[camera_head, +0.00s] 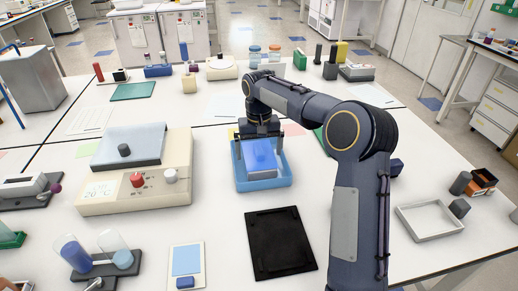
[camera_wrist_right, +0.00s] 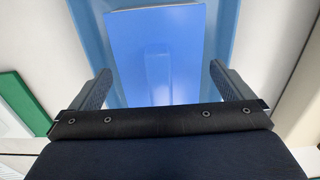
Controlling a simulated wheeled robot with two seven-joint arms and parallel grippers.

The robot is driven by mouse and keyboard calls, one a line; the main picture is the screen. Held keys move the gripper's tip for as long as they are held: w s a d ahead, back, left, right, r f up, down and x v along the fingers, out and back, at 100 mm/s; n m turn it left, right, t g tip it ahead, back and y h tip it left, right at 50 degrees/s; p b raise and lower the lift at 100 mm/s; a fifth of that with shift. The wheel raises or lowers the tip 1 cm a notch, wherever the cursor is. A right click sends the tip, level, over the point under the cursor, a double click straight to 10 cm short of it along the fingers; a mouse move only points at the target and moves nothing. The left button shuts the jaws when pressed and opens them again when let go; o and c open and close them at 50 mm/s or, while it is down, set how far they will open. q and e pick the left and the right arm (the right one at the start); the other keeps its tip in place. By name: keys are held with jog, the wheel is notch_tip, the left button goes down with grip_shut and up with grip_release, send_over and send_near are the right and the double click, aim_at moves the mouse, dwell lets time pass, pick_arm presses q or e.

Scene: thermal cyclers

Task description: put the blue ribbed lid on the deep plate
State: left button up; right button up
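A blue flat-topped piece (camera_head: 260,152), which looks like the blue lid, lies inside a light blue tray (camera_head: 265,185) at the middle of the table. Its ribs cannot be made out, and I cannot tell whether a plate is under it. My right gripper (camera_head: 262,133) is over the far side of the tray, pointing down. In the right wrist view the blue piece (camera_wrist_right: 155,50) fills the space between the open fingers (camera_wrist_right: 160,78), with a narrow gap showing at each side. No separate deep plate can be clearly identified. My left gripper is not in view.
A cream thermal cycler (camera_head: 130,190) stands left of the tray. A black flat mat (camera_head: 280,243) lies in front of it. A white frame (camera_head: 430,218) and dark blocks are at the right. A tube rack (camera_head: 105,265) stands at front left.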

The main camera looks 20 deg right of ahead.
aim_at(259, 148)
notch_tip(259, 148, up, 11)
jog(key=p, duration=0.2)
jog(key=s+r+n+t, duration=0.1)
jog(key=s+r, duration=0.3)
jog(key=s, duration=0.4)
jog(key=s+a+f+t+y, duration=0.1)
jog(key=s+a+f, duration=0.1)
jog(key=s, duration=0.6)
jog(key=s+a+f+t+y, duration=0.1)
jog(key=s+a+f+t, duration=0.1)
jog(key=s+f, duration=0.3)
jog(key=s+a+f+t+y, duration=0.1)
jog(key=s+a+f, duration=0.2)
jog(key=s, duration=1)
jog(key=shift+f+t+y, duration=0.3)
jog(key=shift+f+y, duration=0.1)
jog(key=shift+f, duration=0.25)
jog(key=shift+s+a, duration=0.1)
